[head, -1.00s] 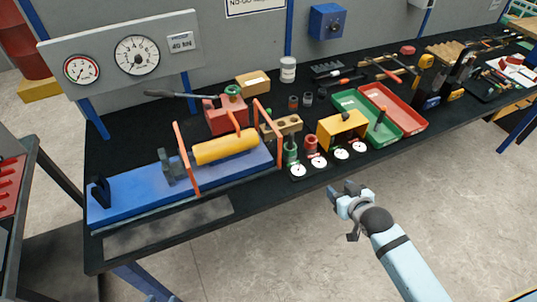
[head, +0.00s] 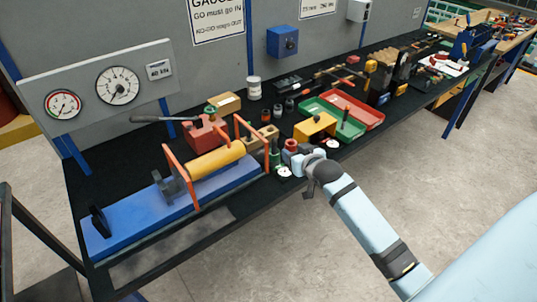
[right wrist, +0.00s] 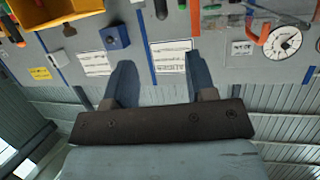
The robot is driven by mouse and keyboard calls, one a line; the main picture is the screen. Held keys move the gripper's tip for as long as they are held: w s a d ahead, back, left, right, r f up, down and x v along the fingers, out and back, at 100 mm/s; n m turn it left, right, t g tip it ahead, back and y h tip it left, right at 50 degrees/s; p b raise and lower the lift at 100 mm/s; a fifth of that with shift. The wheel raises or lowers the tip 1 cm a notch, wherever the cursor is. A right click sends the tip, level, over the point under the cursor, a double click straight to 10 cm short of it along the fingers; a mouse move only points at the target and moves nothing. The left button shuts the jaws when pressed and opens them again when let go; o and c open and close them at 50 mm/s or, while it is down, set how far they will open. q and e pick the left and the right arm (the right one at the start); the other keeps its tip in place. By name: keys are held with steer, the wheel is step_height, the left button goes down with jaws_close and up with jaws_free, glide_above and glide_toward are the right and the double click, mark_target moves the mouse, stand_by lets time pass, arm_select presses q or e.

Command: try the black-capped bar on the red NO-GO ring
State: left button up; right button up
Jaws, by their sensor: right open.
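The red NO-GO ring (head: 291,145) stands on the bench's front edge, right of the green ring gauge (head: 275,156). My right gripper (head: 298,158) is in front of the red ring in the head view and partly hides it; I cannot tell whether they touch. In the right wrist view my right gripper (right wrist: 161,85) has its two fingers apart with nothing between them. A small dark-topped piece shows on the yellow stand (head: 318,127), and a dark upright piece (head: 345,115) shows at the green tray. Which is the black-capped bar is too small to tell. My left gripper is out of view.
The green tray (head: 318,107) and red tray (head: 368,118) lie behind the yellow stand. The blue proof rig (head: 140,222) with its yellow cylinder (head: 215,159) and orange frames is left of the rings. A white disc (head: 333,144) lies at the bench front. The floor before the bench is clear.

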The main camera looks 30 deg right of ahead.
glide_toward(276, 139)
steer(key=f+x, duration=0.1)
steer(key=x, duration=0.3)
steer(key=shift+w+d+p, duration=0.15)
steer(key=shift+w+p, duration=0.25)
steer(key=shift+w, duration=0.3)
steer(key=x, duration=0.1)
steer(key=p+x, duration=0.1)
steer(key=x, duration=0.1)
steer(key=shift+w+r, duration=0.1)
steer(key=shift+w, duration=0.3)
steer(key=shift+w+f, duration=0.2)
steer(key=shift+w, duration=0.2)
jaws_close()
